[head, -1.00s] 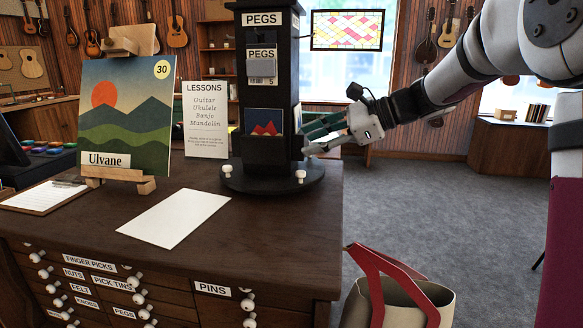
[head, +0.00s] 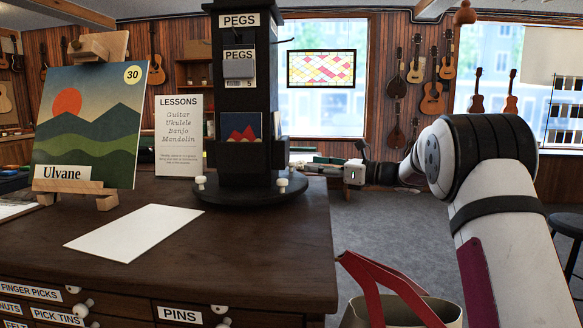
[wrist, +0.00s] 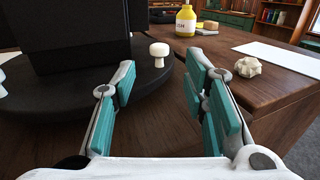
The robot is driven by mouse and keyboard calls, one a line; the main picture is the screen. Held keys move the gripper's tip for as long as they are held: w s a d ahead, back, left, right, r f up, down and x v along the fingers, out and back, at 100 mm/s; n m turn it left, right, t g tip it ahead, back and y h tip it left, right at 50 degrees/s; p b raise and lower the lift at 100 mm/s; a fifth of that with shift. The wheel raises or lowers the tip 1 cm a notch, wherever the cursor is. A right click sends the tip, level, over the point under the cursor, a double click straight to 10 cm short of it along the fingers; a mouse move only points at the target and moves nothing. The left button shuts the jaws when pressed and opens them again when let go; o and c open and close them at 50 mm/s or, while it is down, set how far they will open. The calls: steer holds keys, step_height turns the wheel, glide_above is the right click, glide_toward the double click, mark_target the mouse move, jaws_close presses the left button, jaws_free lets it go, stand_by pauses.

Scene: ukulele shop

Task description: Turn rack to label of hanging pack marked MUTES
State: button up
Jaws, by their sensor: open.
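The rack is a black square column (head: 232,95) on a round black base (head: 245,192) with white knobs, on a dark wooden counter. The face toward me has a PEGS label (head: 239,20), a hanging pack marked PEGS (head: 239,68) and a card with red peaks (head: 240,127) lower down. No MUTES pack is visible. My gripper (head: 303,164) is just right of the column, above the base's right side. In the wrist view my gripper (wrist: 158,72) has its teal-padded fingers apart. A white knob (wrist: 159,51) on the base's rim appears between and beyond the fingertips, apparently untouched.
A painting (head: 90,115) on an easel and a LESSONS sign (head: 179,135) stand left of the rack. White paper (head: 135,230) lies in front. A yellow bottle (wrist: 186,20) and a pale faceted object (wrist: 248,67) are on the counter. A red-handled bag (head: 385,285) is at right.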

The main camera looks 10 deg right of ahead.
mark_target(291, 163)
steer(key=x, duration=0.8)
steer(key=shift+w+a+b, duration=0.2)
steer(key=shift+b, duration=0.2)
jaws_close()
